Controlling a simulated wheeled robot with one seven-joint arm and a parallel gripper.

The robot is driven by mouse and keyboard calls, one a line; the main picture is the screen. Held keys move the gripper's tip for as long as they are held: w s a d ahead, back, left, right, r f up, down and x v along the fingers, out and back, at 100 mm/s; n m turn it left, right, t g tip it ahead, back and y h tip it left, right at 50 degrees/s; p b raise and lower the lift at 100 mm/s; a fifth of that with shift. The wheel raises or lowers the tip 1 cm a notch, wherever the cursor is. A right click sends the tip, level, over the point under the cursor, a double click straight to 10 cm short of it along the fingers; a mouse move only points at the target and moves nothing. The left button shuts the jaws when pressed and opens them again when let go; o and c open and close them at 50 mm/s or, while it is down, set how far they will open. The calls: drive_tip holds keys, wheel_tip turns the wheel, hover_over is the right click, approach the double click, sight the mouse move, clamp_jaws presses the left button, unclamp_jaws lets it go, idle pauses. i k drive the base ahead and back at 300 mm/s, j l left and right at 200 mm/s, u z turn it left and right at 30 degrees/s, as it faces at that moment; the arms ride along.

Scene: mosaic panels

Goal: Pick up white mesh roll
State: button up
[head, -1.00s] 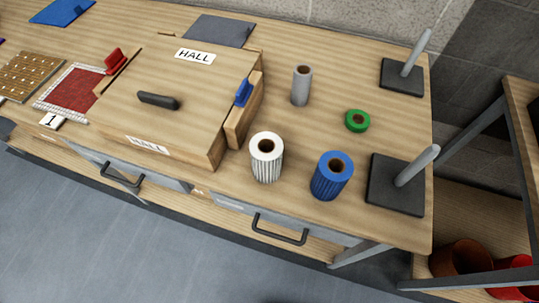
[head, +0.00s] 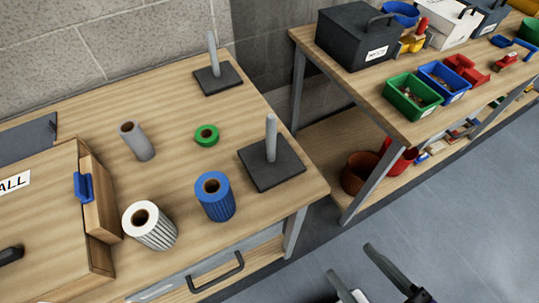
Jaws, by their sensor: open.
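The white mesh roll (head: 157,233) stands upright on the wooden table (head: 240,228) near its front edge, in the lower left of the head view. Its open core faces up and dark lines run down its side. My gripper (head: 351,259) shows at the bottom of the view, right of the table and over the floor. Its two grey fingers are apart with nothing between them. It is well to the right of the white mesh roll and not touching it.
A blue roll (head: 217,206) stands just right of the white roll. A wooden box (head: 50,220) with a blue clamp (head: 84,187) is close on its left. A grey roll (head: 138,145), green tape (head: 199,139) and two post stands (head: 268,172) are behind. A second bench (head: 380,109) holds bins.

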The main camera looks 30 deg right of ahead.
sight(143, 221)
drive_tip(key=k+j, duration=0.1)
drive_tip(key=j, duration=0.3)
drive_tip(key=k+j, duration=0.15)
drive_tip(key=j, duration=0.3)
drive_tip(key=k+j, duration=0.1)
drive_tip(key=j, duration=0.3)
drive_tip(key=k+j, duration=0.1)
drive_tip(key=j, duration=0.35)
drive_tip(key=z, duration=0.05)
